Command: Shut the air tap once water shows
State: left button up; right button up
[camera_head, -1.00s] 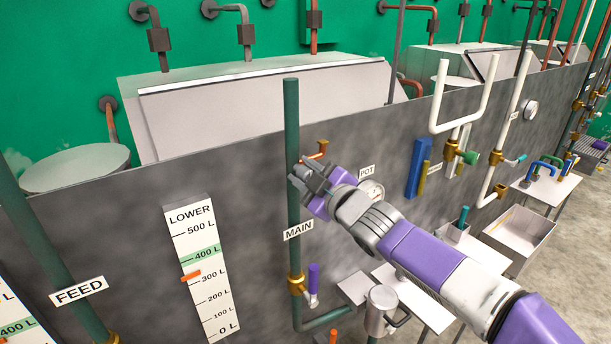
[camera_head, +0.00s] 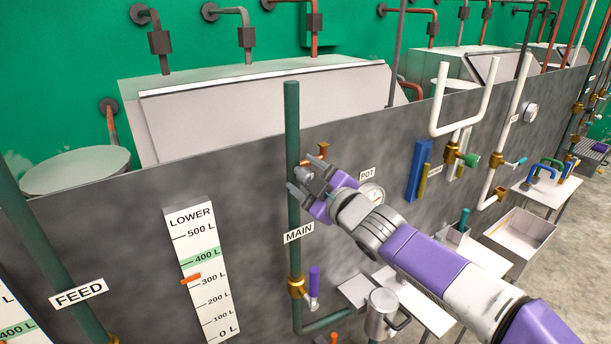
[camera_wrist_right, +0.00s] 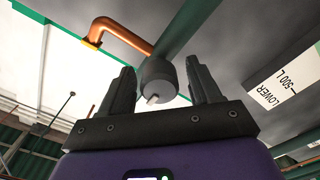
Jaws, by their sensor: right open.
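The green MAIN pipe (camera_head: 293,130) stands upright against the dark wall. A copper spout (camera_head: 322,149) comes off it near the top and bends down; it also shows in the wrist view (camera_wrist_right: 120,35). In the wrist view a grey round knob with a small pale pin (camera_wrist_right: 158,78), apparently the air tap, sits by the pipe. My right gripper (camera_head: 302,176) is open at the pipe, its fingers (camera_wrist_right: 160,68) on either side of the knob. Contact cannot be told. I see no water at the spout. My left gripper is not in view.
A LOWER gauge board (camera_head: 203,290) has an orange marker (camera_head: 190,278) near 300 L. A purple-handled brass valve (camera_head: 298,287) is lower on the MAIN pipe. A POT dial (camera_head: 372,193) lies just right of my gripper. A metal jug (camera_head: 381,312) stands below my arm.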

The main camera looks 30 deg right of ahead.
jog(key=s, duration=0.7)
jog(key=shift+s+d+p, duration=0.15)
jog(key=shift+d+p, duration=0.1)
jog(key=shift+p, duration=0.2)
